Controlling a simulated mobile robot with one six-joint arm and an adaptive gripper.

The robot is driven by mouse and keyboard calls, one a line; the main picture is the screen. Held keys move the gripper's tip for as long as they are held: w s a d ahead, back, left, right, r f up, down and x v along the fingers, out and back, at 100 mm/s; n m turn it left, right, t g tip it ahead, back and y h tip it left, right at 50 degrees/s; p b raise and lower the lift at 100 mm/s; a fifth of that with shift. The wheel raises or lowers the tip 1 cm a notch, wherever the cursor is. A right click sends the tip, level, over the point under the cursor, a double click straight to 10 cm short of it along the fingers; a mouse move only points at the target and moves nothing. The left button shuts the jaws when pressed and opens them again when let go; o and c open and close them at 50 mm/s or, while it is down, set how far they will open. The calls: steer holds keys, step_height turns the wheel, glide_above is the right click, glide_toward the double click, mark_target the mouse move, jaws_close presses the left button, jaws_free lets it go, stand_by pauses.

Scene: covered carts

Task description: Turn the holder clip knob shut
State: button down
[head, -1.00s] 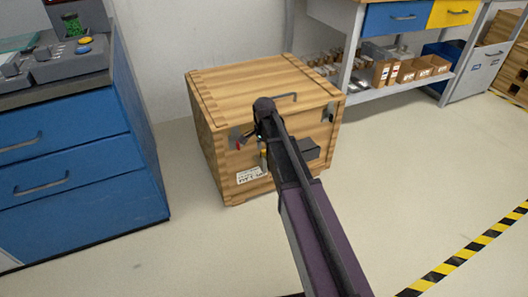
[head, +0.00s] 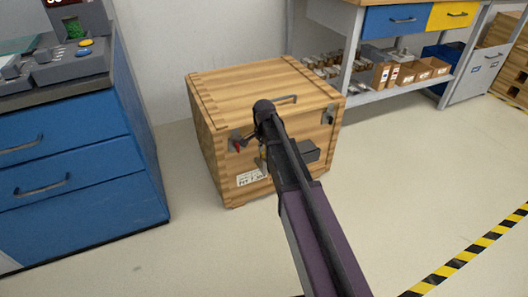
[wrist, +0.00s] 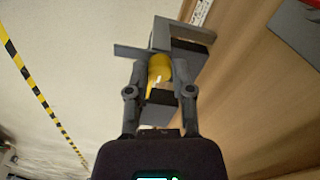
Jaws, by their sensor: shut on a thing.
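The yellow knob (wrist: 159,72) sits between the two fingers of my gripper (wrist: 160,80) in the wrist view. The fingers are shut on it from both sides. Just beyond it is a grey bracket-like holder (wrist: 183,38) on the wooden crate (head: 250,90). My wrist hides most of the gripper and the knob there. I cannot tell the knob's exact angle.
A latch with a red part (head: 237,146) is on the crate's front left, and another latch (head: 328,115) is at the right. A blue drawer cabinet (head: 75,180) stands left, a workbench (head: 400,85) behind right. The floor in front is clear.

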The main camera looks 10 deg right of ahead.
steer(key=n, duration=0.3)
steer(key=shift+n, duration=0.4)
steer(key=n, duration=0.9)
steer(key=shift+s, duration=0.1)
steer(key=shift+n, duration=1.9)
steer(key=shift+c, duration=2.4)
jaws_free()
